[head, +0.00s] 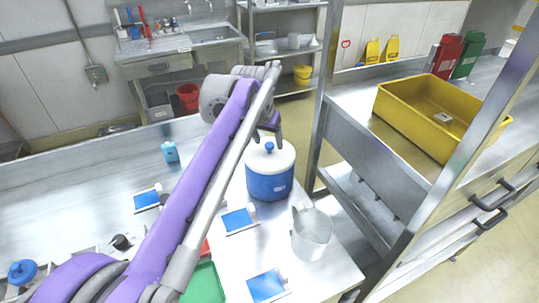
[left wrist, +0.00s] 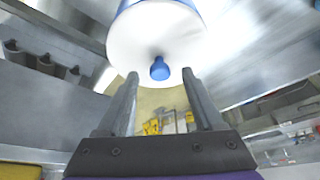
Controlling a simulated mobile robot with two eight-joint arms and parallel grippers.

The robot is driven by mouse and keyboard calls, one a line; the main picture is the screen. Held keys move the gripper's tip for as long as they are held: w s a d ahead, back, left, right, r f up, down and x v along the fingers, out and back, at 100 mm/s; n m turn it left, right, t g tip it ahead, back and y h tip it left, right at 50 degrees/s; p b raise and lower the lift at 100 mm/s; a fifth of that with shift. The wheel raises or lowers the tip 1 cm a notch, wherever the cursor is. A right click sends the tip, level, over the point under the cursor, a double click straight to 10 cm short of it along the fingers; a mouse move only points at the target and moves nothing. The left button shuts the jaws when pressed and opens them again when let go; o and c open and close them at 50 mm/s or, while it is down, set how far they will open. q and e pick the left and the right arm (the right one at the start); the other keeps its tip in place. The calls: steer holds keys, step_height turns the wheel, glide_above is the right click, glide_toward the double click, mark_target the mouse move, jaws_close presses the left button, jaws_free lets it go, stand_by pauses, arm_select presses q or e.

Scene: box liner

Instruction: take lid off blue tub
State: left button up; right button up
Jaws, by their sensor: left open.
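The blue tub (head: 270,186) stands on the metal counter, with its white lid (head: 268,158) on top. The lid has a blue knob (head: 269,146) at its centre. My left gripper (head: 268,130) is above the lid, close to the knob. In the left wrist view, the white lid (left wrist: 185,50) and blue knob (left wrist: 159,69) show beyond the two fingers of my left gripper (left wrist: 160,82). The fingers are apart and the knob lies between their tips in the picture; I cannot tell whether they touch anything. My right gripper is not in view.
A clear jug (head: 311,235) stands just right of the tub. Blue-and-white packs (head: 239,220) lie on the counter, and a light blue bottle (head: 170,152) is further left. A metal shelf frame (head: 365,150) with a yellow bin (head: 440,112) rises to the right.

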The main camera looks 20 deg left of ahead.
arm_select(q)
steer(key=shift+x, duration=0.95)
steer(key=shift+c, duration=0.2)
jaws_close()
